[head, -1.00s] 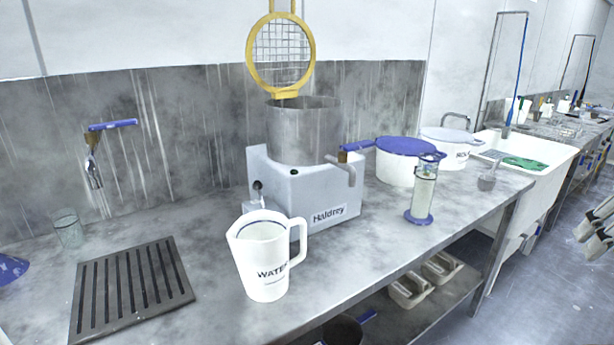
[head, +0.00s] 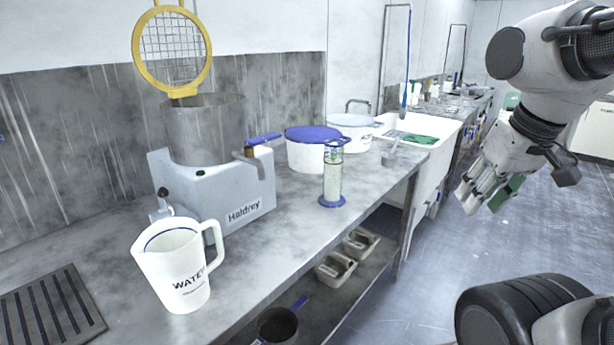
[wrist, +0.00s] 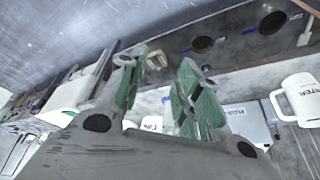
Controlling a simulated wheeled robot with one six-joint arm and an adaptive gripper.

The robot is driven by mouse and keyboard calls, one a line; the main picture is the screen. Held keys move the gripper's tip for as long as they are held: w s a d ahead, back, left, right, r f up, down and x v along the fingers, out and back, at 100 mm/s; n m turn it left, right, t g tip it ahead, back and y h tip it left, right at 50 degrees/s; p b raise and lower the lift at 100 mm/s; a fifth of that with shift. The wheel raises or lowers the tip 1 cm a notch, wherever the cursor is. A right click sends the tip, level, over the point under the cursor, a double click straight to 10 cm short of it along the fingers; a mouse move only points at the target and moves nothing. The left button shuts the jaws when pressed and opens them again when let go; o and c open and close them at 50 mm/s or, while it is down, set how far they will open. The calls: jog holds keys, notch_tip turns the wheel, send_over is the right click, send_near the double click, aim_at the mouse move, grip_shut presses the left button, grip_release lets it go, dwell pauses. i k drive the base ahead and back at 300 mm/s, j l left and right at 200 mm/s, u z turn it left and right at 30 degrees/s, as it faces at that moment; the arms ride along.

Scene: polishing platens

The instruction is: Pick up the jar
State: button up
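Nothing in view is labelled as the jar, and I cannot tell which vessel it is. A tall clear glass cylinder (head: 333,172) with a blue base stands upright near the counter's front edge in the head view. A white jug (head: 178,268) marked WATER stands at the lower left; it also shows at the right of the wrist view (wrist: 302,98). My gripper (head: 482,198) hangs right of the counter, over the floor, apart from all these vessels. In the wrist view its green-padded fingers (wrist: 160,65) are spread, with nothing between them.
A grey Haldrey machine (head: 225,190) with a yellow guard (head: 172,90) stands behind the jug. A blue-lidded white tub (head: 308,155), another white tub (head: 352,133) and a sink (head: 425,130) lie beyond the cylinder. Trays (head: 335,265) sit on the lower shelf.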

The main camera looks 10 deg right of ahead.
aim_at(331, 198)
jog(key=i+l+u, duration=0.1)
jog(key=u, duration=0.3)
jog(key=i+l+u, duration=0.1)
jog(key=l+u, duration=0.15)
jog(key=u, duration=0.2)
jog(key=l+u, duration=0.2)
jog(key=u, duration=0.2)
